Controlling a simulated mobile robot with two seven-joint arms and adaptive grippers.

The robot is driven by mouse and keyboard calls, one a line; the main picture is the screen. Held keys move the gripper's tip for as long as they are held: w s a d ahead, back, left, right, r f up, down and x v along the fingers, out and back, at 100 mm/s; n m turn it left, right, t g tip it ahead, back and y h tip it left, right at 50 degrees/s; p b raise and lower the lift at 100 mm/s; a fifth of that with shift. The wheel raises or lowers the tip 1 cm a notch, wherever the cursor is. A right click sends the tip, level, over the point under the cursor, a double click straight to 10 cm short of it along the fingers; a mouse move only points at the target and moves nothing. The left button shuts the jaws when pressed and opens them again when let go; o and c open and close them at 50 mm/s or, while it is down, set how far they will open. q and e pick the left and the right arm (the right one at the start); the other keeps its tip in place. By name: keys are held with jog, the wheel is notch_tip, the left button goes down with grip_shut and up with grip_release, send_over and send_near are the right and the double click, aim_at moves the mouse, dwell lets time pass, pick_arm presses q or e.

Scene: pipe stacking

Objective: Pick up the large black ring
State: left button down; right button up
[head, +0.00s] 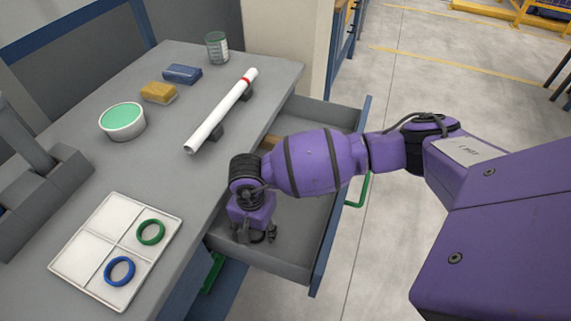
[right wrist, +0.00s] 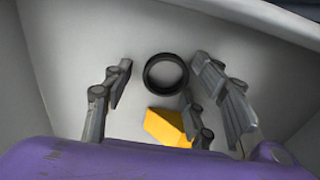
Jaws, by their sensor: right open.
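The black ring (right wrist: 149,80) lies flat on the drawer floor in the right wrist view. It sits between the finger lines, closer to the right-hand finger, with clear floor toward the left-hand finger. My right gripper (head: 257,237) is open and points down into the open drawer (head: 318,250) in the head view. It also shows in the right wrist view (right wrist: 160,84), with nothing held. The ring is hidden in the head view by my arm and gripper. My left gripper is out of view.
A yellow block (right wrist: 165,128) lies just below the ring in the right wrist view. Drawer walls enclose the gripper.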

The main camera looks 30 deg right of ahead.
jog(key=shift+w+r, duration=0.1)
jog(key=shift+w, duration=0.05)
jog(key=c, duration=0.8)
